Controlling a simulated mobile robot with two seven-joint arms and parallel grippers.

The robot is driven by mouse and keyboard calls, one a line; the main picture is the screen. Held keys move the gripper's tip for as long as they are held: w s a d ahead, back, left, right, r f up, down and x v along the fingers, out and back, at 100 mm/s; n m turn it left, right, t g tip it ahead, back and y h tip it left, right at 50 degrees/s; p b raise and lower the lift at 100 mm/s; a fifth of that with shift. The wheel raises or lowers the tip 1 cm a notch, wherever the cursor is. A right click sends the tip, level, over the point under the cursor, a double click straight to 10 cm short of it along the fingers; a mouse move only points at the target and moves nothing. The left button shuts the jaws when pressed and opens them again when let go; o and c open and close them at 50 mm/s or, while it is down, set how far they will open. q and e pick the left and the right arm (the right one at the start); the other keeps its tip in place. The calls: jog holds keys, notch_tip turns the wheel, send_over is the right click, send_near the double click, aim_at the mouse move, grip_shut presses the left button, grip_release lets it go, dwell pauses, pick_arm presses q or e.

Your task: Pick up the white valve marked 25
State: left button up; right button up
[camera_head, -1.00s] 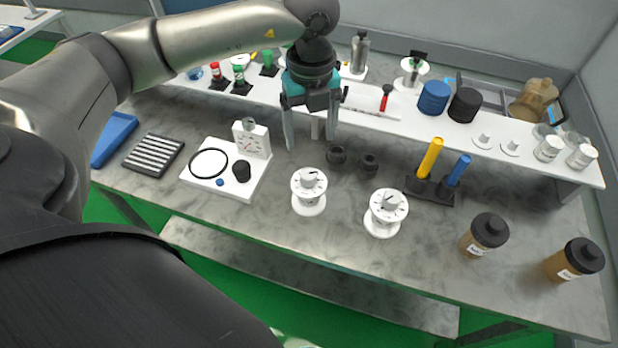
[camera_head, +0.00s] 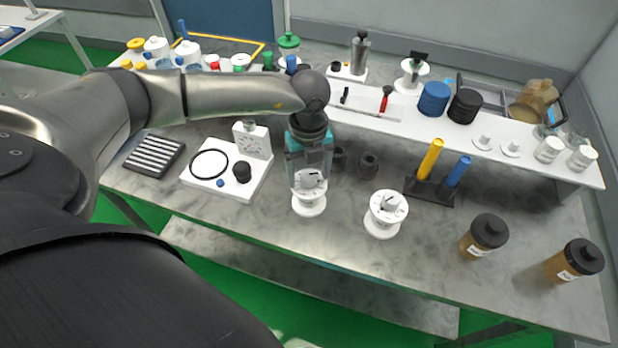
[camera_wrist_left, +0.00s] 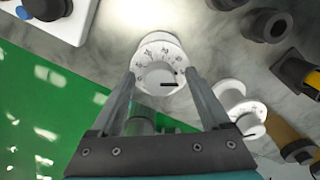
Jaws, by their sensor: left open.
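Two white valves with round dial tops stand upright on the grey bench. The left valve (camera_head: 309,204) is directly below my left gripper (camera_head: 310,178). In the left wrist view this valve (camera_wrist_left: 160,50) shows its numbered dial and black pointer mark between the two fingers of the gripper (camera_wrist_left: 161,76). My left gripper is open, with a finger on either side of the dial; contact cannot be told. The other valve (camera_head: 385,214) stands to the right, and also shows in the left wrist view (camera_wrist_left: 240,104). The number 25 cannot be read surely on either. My right gripper is not seen.
Two dark round fittings (camera_head: 369,165) stand just behind the valves. A white gauge board (camera_head: 224,184) lies to the left. A black stand (camera_head: 432,190) with yellow and blue cylinders and two brown jars (camera_head: 484,236) are to the right. A raised white shelf (camera_head: 400,107) runs behind.

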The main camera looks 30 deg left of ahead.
pick_arm(q)
grip_shut()
dwell(0.6)
jog(key=shift+r, duration=0.1)
dwell(0.7)
